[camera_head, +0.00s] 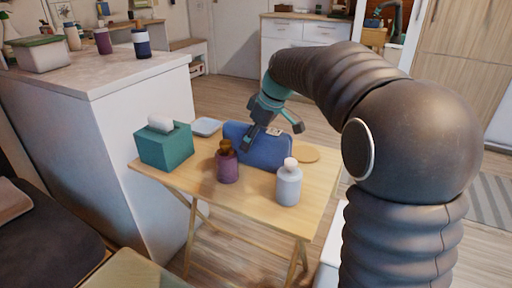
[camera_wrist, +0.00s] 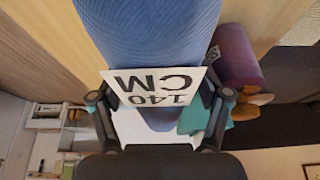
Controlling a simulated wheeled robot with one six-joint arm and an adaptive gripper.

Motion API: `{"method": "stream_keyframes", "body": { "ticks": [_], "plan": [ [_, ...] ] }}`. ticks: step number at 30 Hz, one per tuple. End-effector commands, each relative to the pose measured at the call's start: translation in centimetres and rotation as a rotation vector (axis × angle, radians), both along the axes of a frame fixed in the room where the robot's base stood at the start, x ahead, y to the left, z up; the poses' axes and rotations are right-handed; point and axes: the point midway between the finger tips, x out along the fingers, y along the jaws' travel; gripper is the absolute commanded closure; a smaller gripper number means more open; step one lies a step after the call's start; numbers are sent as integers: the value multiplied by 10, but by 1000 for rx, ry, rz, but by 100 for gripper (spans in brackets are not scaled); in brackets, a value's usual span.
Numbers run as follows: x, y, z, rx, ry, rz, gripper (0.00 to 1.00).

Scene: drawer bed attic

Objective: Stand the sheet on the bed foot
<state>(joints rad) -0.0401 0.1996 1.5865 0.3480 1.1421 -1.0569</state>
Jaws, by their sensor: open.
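The blue sheet (camera_head: 262,150), a folded bundle, is on the small wooden table behind two bottles. My gripper (camera_head: 272,131) is at the top of the sheet. In the wrist view my gripper (camera_wrist: 162,97) is open, its fingers apart on either side of the label and the sheet's end. Whether they touch it I cannot tell. A dark soft surface (camera_head: 40,235) at lower left looks like part of a bed; its foot I cannot pick out.
The table (camera_head: 230,200) also bears a teal tissue box (camera_head: 165,147), a purple bottle (camera_head: 227,166), a grey bottle (camera_head: 288,186), a pale blue dish (camera_head: 207,127) and a round wooden coaster (camera_head: 305,152). A white cabinet (camera_head: 150,130) stands at left. Floor behind is clear.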

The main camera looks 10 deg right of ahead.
Motion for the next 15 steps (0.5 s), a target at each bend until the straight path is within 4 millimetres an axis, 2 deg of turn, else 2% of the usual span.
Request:
{"method": "stream_keyframes", "body": {
  "ticks": [7,8,15],
  "plan": [
    [1,1,-2,-1,-1,0,24],
    [1,1,-2,-1,-1,0,29],
    [1,0,-2,-1,-1,0,89]
  ]
}}
